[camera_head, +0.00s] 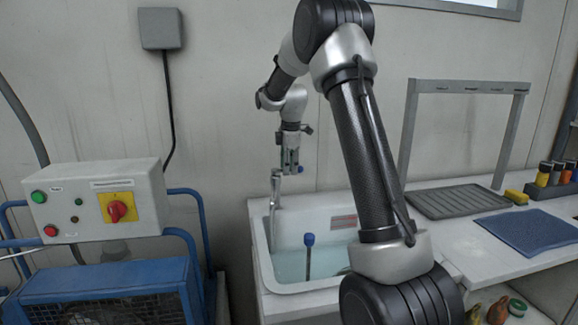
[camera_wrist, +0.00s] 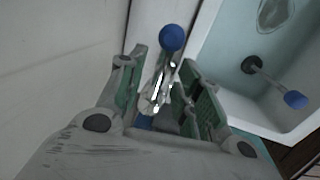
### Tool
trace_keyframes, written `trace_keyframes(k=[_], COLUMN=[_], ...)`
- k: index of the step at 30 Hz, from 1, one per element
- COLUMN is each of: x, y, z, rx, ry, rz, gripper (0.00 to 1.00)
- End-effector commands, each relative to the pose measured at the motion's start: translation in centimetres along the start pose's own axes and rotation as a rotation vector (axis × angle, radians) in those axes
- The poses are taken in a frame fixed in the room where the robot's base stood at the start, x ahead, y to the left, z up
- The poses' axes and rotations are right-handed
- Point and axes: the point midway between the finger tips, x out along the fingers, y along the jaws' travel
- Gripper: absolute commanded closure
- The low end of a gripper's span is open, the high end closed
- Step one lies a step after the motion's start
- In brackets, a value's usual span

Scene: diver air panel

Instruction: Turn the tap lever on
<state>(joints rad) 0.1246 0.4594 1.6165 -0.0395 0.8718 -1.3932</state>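The metal tap (camera_head: 274,192) stands at the back left of the sink (camera_head: 257,246). A blue knob (camera_head: 300,169) shows beside my gripper (camera_head: 290,168), just above the tap. In the wrist view, the blue knob (camera_wrist: 171,38) is at the far end of the shiny metal tap lever (camera_wrist: 158,88). My gripper (camera_wrist: 162,95) is open, its two green-padded fingers apart with the lever lying between them. I see gaps beside the lever; whether either finger touches it I cannot tell.
A dark rod with a blue cap (camera_head: 309,240) stands in the sink's water. The wall is close behind the tap. A control box (camera_head: 95,200) and blue machine (camera_head: 105,290) are at left. A ribbed drainer (camera_head: 458,201) and blue mat (camera_head: 530,231) lie on the counter at right.

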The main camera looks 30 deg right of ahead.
Motion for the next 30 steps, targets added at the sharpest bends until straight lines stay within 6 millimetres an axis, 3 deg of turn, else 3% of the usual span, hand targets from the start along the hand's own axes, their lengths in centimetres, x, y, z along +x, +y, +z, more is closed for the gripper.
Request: trace_keyframes(k=[2,8,20,30], x=[-0.02,-0.04,-0.08,-0.24], y=[0.0,0.0,-0.1,-0.96], z=[0.0,-0.01,-0.04,-0.25], rx=[0.0,0.0,0.019,0.195], ry=[0.0,0.0,-0.003,-0.039], rz=[0.0,0.0,0.0,-0.001], gripper=[0.66,1.0,1.0,1.0])
